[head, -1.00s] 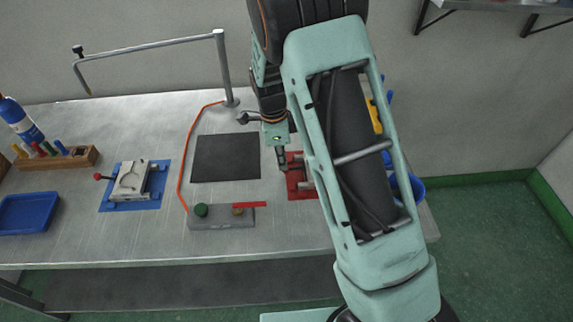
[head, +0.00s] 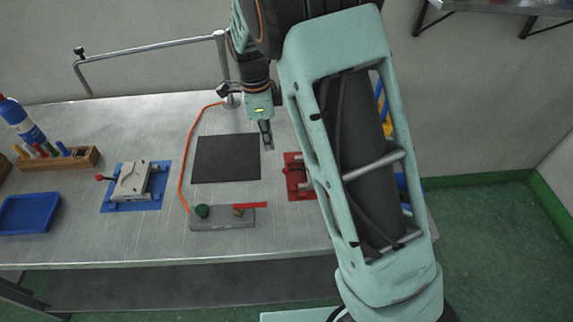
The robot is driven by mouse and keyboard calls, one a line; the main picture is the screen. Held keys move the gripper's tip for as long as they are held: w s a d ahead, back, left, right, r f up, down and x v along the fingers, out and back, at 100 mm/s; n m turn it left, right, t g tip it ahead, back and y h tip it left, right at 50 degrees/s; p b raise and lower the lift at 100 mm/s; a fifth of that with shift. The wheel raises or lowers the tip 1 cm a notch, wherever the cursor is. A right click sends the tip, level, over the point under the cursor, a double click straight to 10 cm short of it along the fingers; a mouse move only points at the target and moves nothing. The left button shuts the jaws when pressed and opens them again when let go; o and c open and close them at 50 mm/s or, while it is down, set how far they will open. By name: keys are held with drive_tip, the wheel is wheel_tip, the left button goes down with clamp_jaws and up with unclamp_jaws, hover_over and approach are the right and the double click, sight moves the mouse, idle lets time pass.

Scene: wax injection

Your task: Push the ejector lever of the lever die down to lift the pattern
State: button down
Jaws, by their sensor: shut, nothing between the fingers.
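A grey metal die (head: 133,181) sits on a blue base plate (head: 150,203) on the left half of the bench. A lever with a red knob (head: 99,178) sticks out from its left side; it looks like the lever die. A second fixture on a red base (head: 293,177) stands right of the middle, partly hidden behind my arm. My gripper (head: 268,146) points down, shut and empty, above the right edge of the black mat. It is far right of the red-knobbed lever and apart from both fixtures. No separate pattern can be made out.
The black mat (head: 225,158) lies mid-bench, with a grey block (head: 222,219) bearing a green knob and red handle in front. An orange cord (head: 187,150) runs beside it. A post with a horizontal bar (head: 150,47) stands behind. A blue tray (head: 28,213) and marker rack (head: 60,161) are left.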

drive_tip(key=r, duration=0.4)
drive_tip(key=shift+a, duration=0.2)
idle(0.3)
